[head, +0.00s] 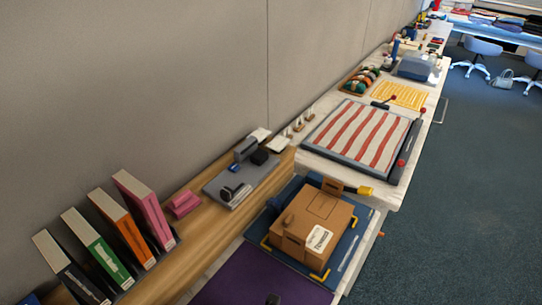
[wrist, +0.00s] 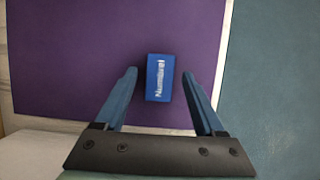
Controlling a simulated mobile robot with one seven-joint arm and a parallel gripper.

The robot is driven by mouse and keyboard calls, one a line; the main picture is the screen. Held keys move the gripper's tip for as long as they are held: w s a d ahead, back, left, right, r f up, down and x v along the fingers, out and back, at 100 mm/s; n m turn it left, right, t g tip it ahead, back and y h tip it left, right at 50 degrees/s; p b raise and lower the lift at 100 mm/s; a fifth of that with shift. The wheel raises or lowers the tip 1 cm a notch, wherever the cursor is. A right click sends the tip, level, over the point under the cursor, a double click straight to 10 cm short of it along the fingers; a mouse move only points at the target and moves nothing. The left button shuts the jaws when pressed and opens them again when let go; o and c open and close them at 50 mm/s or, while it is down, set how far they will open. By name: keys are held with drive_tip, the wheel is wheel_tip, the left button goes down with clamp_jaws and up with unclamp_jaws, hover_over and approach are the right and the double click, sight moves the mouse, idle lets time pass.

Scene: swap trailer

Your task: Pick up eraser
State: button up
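A small blue block with white lettering, which looks like the eraser (wrist: 160,92), lies on the purple mat (wrist: 60,60) in the wrist view. My gripper (wrist: 159,73) is open, its two blue fingers on the left and right of the block in the picture. A gap shows between the block and each finger, so nothing is held. How far the fingertips are above the mat is hard to tell. In the head view the purple mat (head: 262,277) is at the bottom, and the eraser cannot be made out there.
A cardboard box (head: 310,222) sits on a blue mat beyond the purple one. Upright binders (head: 122,228) and a grey tray (head: 240,185) stand on the wooden shelf at left. A striped board (head: 362,135) lies farther along. Floor is open at right.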

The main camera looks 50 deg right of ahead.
clamp_jaws()
wheel_tip(320, 180, up, 10)
idle(0.6)
